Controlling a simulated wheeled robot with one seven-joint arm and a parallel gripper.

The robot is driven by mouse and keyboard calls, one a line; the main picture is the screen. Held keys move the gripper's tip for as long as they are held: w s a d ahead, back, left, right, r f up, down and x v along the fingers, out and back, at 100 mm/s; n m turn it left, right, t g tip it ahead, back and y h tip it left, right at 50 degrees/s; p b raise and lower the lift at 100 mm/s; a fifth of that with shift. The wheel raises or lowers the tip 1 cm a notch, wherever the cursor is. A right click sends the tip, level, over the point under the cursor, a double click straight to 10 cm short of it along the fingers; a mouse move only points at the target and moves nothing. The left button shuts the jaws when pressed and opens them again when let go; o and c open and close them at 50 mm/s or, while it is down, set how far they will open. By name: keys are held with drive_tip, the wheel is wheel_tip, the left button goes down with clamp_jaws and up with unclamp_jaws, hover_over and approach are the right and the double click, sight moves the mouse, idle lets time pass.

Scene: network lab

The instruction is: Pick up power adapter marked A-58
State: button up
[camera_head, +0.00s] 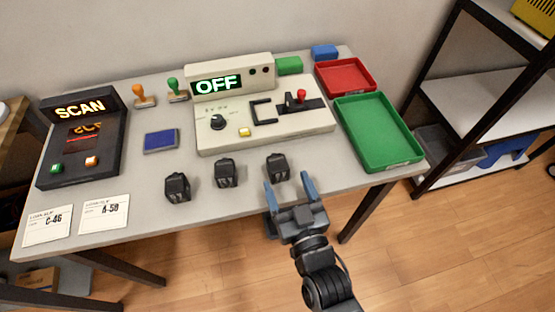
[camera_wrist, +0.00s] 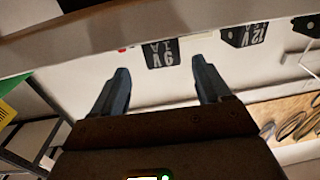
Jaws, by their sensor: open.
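Three black power adapters stand in a row along the table's front: a left one (camera_head: 177,187), a middle one (camera_head: 226,173) and a right one (camera_head: 278,167). No A-58 mark is readable on any adapter. My gripper (camera_head: 287,184) is open and empty at the table's front edge, close to the right adapter. In the wrist view, an adapter printed 9V 1A (camera_wrist: 162,52) shows beyond the gap between my fingertips (camera_wrist: 160,68). One printed 12V (camera_wrist: 244,33) is to its right. A loan slip reading A-58 (camera_head: 104,212) lies at the table's front left.
Beside it lies a slip reading C-46 (camera_head: 48,225). A black SCAN box (camera_head: 82,145) stands at the left. A cream test panel reading OFF (camera_head: 262,130) stands behind the adapters. Green (camera_head: 380,163) and red (camera_head: 344,92) trays are right. A shelf (camera_head: 475,105) stands beyond the table.

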sight(281, 172)
drive_tip(key=x, duration=0.2)
drive_tip(key=p+x, duration=0.1)
drive_tip(key=x, duration=0.1)
drive_tip(key=p+x, duration=0.1)
drive_tip(key=shift+w+a+r, duration=0.25)
drive_tip(key=shift+w+r, duration=0.1)
drive_tip(key=shift+w+a+f, duration=0.1)
drive_tip(key=shift+w+a, duration=0.1)
drive_tip(key=shift+w, duration=0.2)
drive_tip(key=shift+c, duration=0.2)
drive_tip(key=c, duration=1.1)
